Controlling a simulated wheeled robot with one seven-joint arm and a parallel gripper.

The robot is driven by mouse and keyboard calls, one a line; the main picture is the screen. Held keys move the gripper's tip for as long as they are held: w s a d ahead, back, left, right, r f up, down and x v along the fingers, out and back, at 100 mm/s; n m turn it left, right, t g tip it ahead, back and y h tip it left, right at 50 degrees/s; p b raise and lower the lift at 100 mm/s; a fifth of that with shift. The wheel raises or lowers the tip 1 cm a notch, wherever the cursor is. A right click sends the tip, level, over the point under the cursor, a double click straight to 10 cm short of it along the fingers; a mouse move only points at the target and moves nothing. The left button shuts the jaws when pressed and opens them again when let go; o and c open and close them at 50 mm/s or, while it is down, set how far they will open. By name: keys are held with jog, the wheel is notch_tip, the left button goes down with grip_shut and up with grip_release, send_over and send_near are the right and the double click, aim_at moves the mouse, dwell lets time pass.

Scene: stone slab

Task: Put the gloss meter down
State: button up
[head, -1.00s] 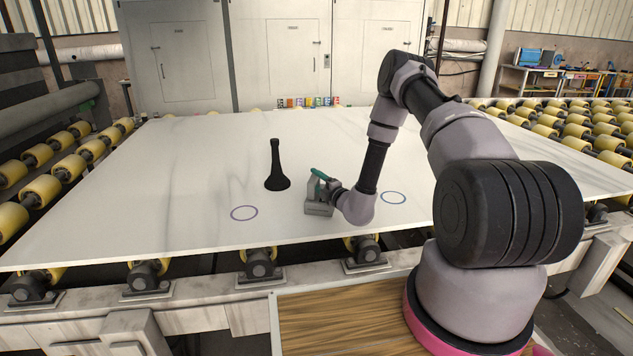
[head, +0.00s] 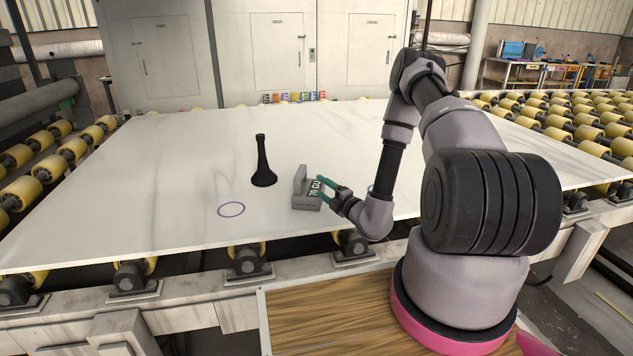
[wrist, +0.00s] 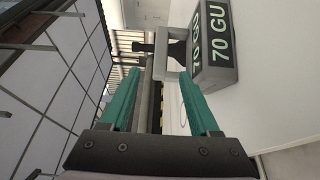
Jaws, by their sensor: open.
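The gloss meter (head: 303,201) is a grey box with a raised handle and a dark display reading 70 GU. It appears to sit upright on the white stone slab (head: 160,190), between two blue ring marks. In the wrist view the meter (wrist: 216,70) is at the upper right, past the fingertips. My gripper (head: 324,188) has green fingers and is at the meter's right side.
A black flared-base object (head: 263,165) stands behind and left of the meter. One blue ring (head: 231,209) lies empty at the left; the right one is mostly hidden by my arm. Yellow rollers (head: 590,130) flank the slab. The slab's left part is clear.

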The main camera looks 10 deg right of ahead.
jog(key=s+a+r+n+g+y, duration=0.1)
jog(key=a+r+n+g+y, duration=0.3)
jog(key=r+n, duration=0.4)
jog(key=s+a+r+n+g+y, duration=0.2)
jog(key=a+r+n+y, duration=0.3)
jog(key=r, duration=0.5)
jog(key=s+a+r+n+g, duration=0.4)
jog(key=s+r+n+g, duration=0.6)
jog(key=n, duration=0.4)
jog(key=s+d+r+n+h, duration=0.2)
jog(key=s+r+n+h, duration=0.1)
jog(key=s+n, duration=0.2)
jog(key=s+d+r+n+h, duration=0.2)
jog(key=s+n+h, duration=0.2)
jog(key=s+n, duration=0.15)
jog(key=s+d+r+n+t+h, duration=0.5)
jog(key=d+r+n+t+h, duration=0.1)
jog(key=d, duration=0.5)
notch_tip(320, 180, up, 3)
jog(key=shift+s+f+n+t+h, duration=0.1)
jog(key=shift+s+n+t+h, duration=0.3)
jog(key=shift+n, duration=0.65)
